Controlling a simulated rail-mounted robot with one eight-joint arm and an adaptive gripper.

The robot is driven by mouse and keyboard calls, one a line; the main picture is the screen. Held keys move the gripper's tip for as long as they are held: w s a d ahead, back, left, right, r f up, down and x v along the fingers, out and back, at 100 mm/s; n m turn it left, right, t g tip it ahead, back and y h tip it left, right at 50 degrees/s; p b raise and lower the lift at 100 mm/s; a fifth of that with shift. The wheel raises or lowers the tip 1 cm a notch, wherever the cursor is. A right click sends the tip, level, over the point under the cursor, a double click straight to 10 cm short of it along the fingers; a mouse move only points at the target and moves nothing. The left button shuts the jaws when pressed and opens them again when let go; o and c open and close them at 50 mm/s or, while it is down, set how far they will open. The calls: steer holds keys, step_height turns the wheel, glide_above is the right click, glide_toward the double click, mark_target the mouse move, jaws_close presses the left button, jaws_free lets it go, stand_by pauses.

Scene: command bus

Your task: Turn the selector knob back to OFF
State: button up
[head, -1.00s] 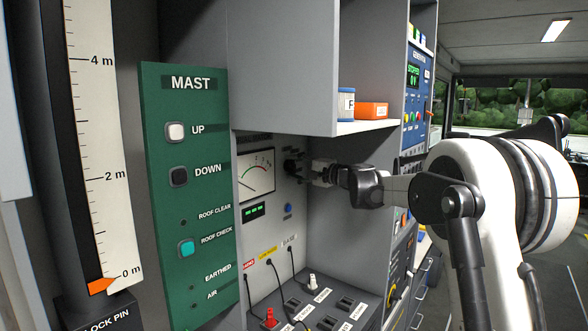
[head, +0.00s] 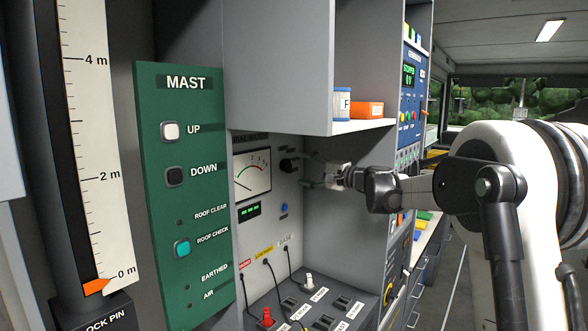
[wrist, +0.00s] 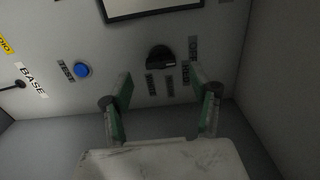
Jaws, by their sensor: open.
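The black selector knob (head: 289,165) sits on the grey meter panel, right of the dial. In the wrist view the knob (wrist: 160,58) is a dark round shape with small labels around it; its pointer direction is too dark to tell. My gripper (head: 312,171) is open and empty, a short way right of the knob and apart from it. In the wrist view its two green-padded fingers (wrist: 160,78) stand apart, one on each side of the knob's line, with the knob beyond the tips.
A blue button (head: 284,208) sits below the knob. A dial meter (head: 252,173) is at its left. A shelf (head: 362,127) with a tin and an orange box overhangs above my gripper. A socket box (head: 345,290) with cables lies below.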

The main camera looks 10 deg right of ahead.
steer(key=v, duration=0.6)
steer(key=s+a+f+n+g+h, duration=0.2)
steer(key=s+a+f, duration=0.1)
steer(key=s, duration=0.5)
steer(key=s+a+f+n+g+h, duration=0.15)
steer(key=s+a, duration=0.25)
steer(key=s, duration=0.4)
steer(key=s+a+f+n+g+h, duration=0.1)
steer(key=s+a+f+g+h, duration=0.15)
steer(key=s, duration=0.55)
steer(key=s+d+f+n+h, duration=0.2)
steer(key=s+f, duration=0.6)
steer(key=s, duration=0.4)
steer(key=s+d+f+n+h, duration=0.2)
steer(key=s+f, duration=0.6)
steer(key=s, duration=0.4)
steer(key=shift+s+d+n+h+b, duration=0.15)
steer(key=shift+d+n+h+b, duration=0.25)
steer(key=shift+h, duration=0.6)
